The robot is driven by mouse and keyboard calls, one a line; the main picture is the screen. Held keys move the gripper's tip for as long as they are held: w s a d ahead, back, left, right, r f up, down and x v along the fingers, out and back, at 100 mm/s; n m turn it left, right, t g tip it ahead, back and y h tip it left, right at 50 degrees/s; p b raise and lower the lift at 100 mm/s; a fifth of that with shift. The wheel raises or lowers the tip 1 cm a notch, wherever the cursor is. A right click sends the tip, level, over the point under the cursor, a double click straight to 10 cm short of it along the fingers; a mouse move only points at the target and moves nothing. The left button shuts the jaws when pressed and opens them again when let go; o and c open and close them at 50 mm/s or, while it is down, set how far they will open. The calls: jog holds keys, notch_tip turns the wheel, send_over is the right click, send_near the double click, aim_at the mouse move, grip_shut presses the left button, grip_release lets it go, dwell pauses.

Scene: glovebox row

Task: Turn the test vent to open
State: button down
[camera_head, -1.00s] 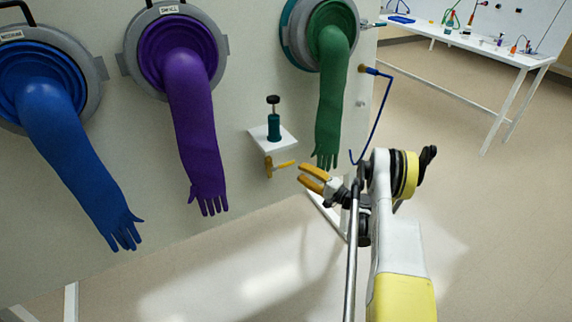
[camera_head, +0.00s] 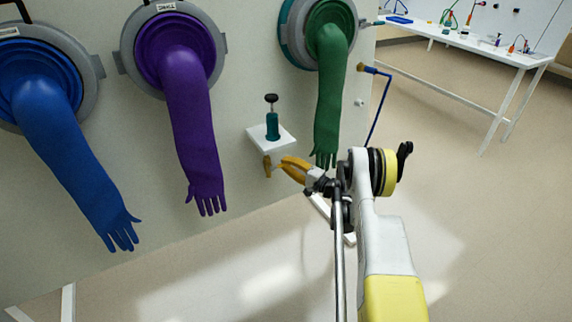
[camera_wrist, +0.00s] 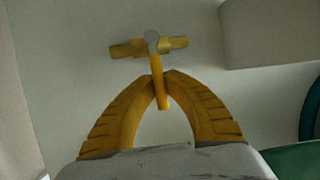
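The test vent is a small brass valve (camera_wrist: 126,49) on the pale panel, under a white shelf. Its yellow lever (camera_wrist: 156,70) points out from the body toward my gripper. In the head view the valve body (camera_head: 267,167) shows just left of my gripper (camera_head: 284,164), whose fingers cover most of the lever. In the wrist view the two ribbed yellow fingertips (camera_wrist: 163,79) are drawn in on either side of the lever and appear to touch it. The lever's end reaches between the fingers.
A white shelf (camera_head: 261,141) with a teal, black-topped fitting (camera_head: 272,124) is just above the valve. A green glove (camera_head: 329,105) hangs close to my gripper. Purple (camera_head: 195,125) and blue (camera_head: 65,150) gloves hang to the left. A blue tube (camera_head: 383,105) is at the panel's right edge.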

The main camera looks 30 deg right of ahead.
jog(key=shift+r, duration=0.1)
jog(key=shift+r+n+g+p, duration=0.35)
jog(key=shift+r+n+g, duration=0.3)
jog(key=shift+n, duration=0.65)
jog(key=r+n, duration=0.1)
jog(key=a+n+g+p, duration=0.1)
jog(key=n, duration=0.1)
jog(key=shift+w+r, duration=0.15)
jog(key=shift+r, duration=0.25)
jog(key=n, duration=0.1)
jog(key=a+r+n+g+h+p, duration=0.1)
jog(key=n, duration=0.1)
jog(key=shift+w+r, duration=0.1)
jog(key=shift+r, duration=0.1)
jog(key=shift+a+r+n+g+h, duration=0.3)
jog(key=shift+a+n+g+h, duration=0.3)
jog(key=shift+n, duration=0.6)
jog(key=c, duration=1.4)
grip_release()
jog(key=shift+c, duration=0.2)
